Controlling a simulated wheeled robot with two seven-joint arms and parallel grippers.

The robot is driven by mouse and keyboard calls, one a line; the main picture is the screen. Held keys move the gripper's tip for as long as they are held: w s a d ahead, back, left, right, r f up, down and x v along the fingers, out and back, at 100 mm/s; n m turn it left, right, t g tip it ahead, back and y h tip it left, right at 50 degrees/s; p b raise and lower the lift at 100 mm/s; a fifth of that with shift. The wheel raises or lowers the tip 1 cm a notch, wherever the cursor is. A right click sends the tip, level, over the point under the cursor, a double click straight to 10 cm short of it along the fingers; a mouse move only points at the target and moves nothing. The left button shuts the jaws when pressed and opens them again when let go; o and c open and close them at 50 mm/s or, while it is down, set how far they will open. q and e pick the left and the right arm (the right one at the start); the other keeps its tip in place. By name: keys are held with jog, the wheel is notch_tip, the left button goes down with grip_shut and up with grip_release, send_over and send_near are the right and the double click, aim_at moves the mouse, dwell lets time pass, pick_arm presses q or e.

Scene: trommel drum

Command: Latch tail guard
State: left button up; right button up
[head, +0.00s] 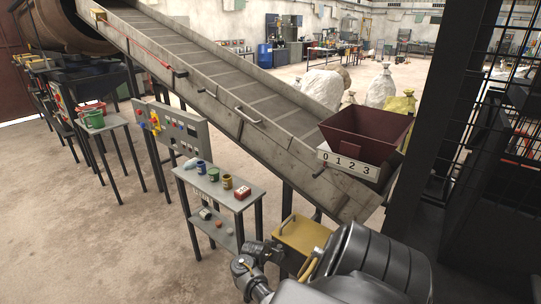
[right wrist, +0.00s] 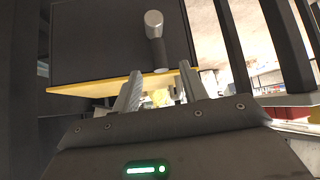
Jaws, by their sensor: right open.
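In the right wrist view, a dark panel (right wrist: 100,45) with a yellow edge (right wrist: 85,90) fills the upper middle; I cannot tell for sure whether it is the tail guard. A handle with a grey rounded knob (right wrist: 154,19) and a black stem stands in front of it. My right gripper (right wrist: 160,75) is open, with its two grey fingers apart on either side of the stem's lower end. I see no contact with the handle. In the head view, a yellow box-like cover (head: 302,234) sits below the conveyor's lower end, partly hidden by my arm. My left gripper is not in view.
The inclined conveyor (head: 235,108) runs down to a dark red hopper (head: 367,135) with a numbered plate (head: 348,161). A small table (head: 220,187) with cans and a control panel (head: 172,130) stand to the left. A dark mesh frame (head: 485,130) bounds the right side.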

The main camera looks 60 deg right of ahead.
jog(key=shift+p+v, duration=0.3)
jog(key=shift+v, duration=2)
jog(key=shift+d, duration=0.1)
jog(key=w+a+f+n+t, duration=0.4)
jog(key=w+a+f+n, duration=0.2)
jog(key=w+f+n, duration=0.25)
jog(key=s+a+f+n+t+y, duration=0.2)
jog(key=s+a+f+n+y, duration=0.35)
jog(key=a+f, duration=0.8)
jog(key=s+a+f+n+g+y+b, duration=0.1)
jog(key=s+a+f+n, duration=0.1)
jog(key=s+a+f, duration=0.45)
jog(key=s+a+f+n+g+y, duration=0.1)
jog(key=s+a+f+n, duration=0.25)
jog(key=s, duration=0.65)
jog(key=s+a+f+g, duration=0.1)
jog(key=s+a, duration=0.1)
jog(key=s, duration=0.6)
jog(key=s+a+f+g+y, duration=0.1)
jog(key=s+a+f+g, duration=0.1)
jog(key=s, duration=0.7)
jog(key=shift+s+a+n+b, duration=0.2)
jog(key=shift+a+n+b, duration=0.1)
jog(key=shift+n+b, duration=0.1)
